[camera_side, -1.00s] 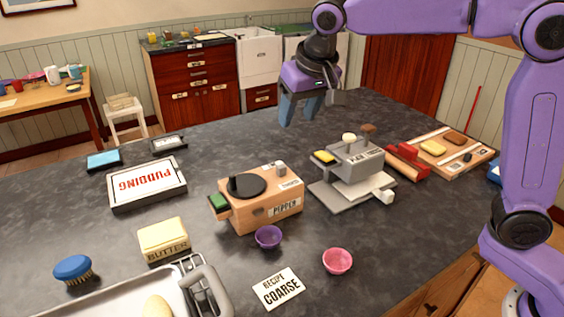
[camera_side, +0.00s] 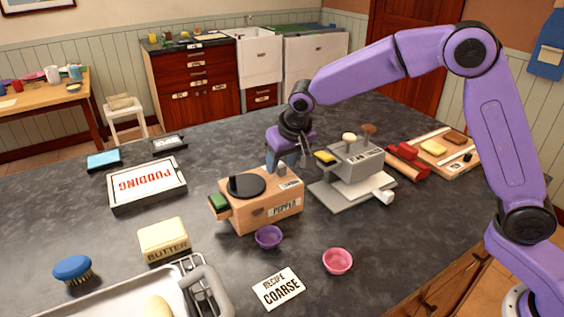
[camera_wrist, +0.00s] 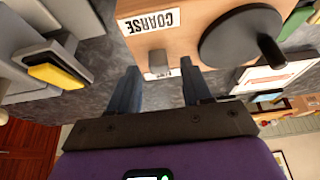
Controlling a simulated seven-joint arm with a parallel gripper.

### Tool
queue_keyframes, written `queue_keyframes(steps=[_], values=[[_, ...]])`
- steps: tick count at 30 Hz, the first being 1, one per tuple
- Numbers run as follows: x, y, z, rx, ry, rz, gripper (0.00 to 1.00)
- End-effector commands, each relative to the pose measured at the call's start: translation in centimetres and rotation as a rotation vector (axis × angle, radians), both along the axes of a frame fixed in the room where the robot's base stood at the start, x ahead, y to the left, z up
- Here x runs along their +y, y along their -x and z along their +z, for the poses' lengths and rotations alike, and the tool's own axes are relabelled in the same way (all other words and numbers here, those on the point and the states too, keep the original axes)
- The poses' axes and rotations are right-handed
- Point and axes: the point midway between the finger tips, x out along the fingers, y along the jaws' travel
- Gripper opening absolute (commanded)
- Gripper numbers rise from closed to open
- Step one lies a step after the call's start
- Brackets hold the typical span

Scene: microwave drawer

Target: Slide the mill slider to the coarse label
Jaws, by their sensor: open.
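The wooden pepper mill (camera_side: 262,208) stands mid-counter with a black crank disc (camera_side: 246,185) on top. Its grey slider knob (camera_wrist: 158,59) shows in the wrist view at the mill's far end. A COARSE label (camera_wrist: 148,21) lies on the mill top, apart from the knob, towards the mill's front side. Another label (camera_wrist: 160,74) beside the knob is partly hidden and unreadable. My gripper (camera_side: 280,168) is open at the mill's back edge. In the wrist view its fingers (camera_wrist: 160,69) are on either side of the knob, with gaps; contact is not visible.
A purple bowl (camera_side: 268,237), pink bowl (camera_side: 337,261) and recipe card reading COARSE (camera_side: 278,288) are in front. The pudding box (camera_side: 147,185) and butter (camera_side: 164,239) are left.

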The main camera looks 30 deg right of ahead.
Motion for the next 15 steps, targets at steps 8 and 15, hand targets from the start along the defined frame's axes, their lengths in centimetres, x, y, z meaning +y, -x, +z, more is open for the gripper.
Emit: queue_keyframes(steps=[8, 15], values=[[0.0, -0.34, -0.8, -0.001, -0.001, 0.0, 0.49], [-0.02, -0.33, -0.79, -0.001, 0.0, 0.0, 0.2]])
